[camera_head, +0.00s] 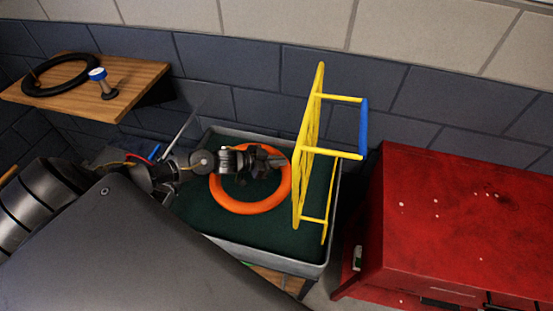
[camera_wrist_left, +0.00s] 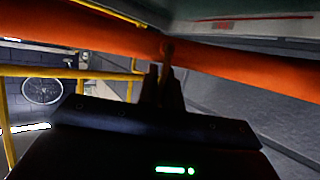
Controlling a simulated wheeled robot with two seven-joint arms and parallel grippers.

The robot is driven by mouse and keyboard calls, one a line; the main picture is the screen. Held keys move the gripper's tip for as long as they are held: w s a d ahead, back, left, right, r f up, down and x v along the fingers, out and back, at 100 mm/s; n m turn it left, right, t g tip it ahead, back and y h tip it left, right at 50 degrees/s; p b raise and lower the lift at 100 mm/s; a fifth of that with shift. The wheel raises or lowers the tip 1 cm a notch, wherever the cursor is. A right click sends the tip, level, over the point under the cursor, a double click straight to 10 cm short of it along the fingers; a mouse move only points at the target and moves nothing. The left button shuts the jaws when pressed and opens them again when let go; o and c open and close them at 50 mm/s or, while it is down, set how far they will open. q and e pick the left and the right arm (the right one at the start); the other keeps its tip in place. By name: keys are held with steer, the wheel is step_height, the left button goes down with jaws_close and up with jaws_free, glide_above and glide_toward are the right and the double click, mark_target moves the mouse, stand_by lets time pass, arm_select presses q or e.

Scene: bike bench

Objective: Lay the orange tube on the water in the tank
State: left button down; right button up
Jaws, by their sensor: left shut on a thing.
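The orange tube (camera_head: 246,208) is a ring that appears over the dark green water (camera_head: 200,206) of the grey-rimmed tank (camera_head: 285,262). My left gripper (camera_head: 278,162) reaches in from the left and is shut on the tube's far right part. In the left wrist view the tube (camera_wrist_left: 245,68) crosses the top, with the closed fingertips (camera_wrist_left: 165,80) against it. The tube looks roughly level; I cannot tell whether it touches the water. My right gripper is out of view.
A yellow rack (camera_head: 312,150) with a blue bar (camera_head: 364,128) stands upright at the tank's right side, close to the tube. A red cabinet (camera_head: 460,220) stands to the right. A wooden shelf (camera_head: 135,80) at the back left holds a black ring (camera_head: 35,88) and a blue-topped object (camera_head: 98,76).

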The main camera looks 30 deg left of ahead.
arm_select(q)
step_height(320, 180, down, 9)
steer(key=b, duration=0.7)
steer(key=shift+w+d+r, duration=0.15)
steer(key=shift+w+d, duration=0.05)
steer(key=shift+d, duration=0.05)
steer(key=c, duration=1.5)
jaws_free()
steer(key=shift+d, duration=0.1)
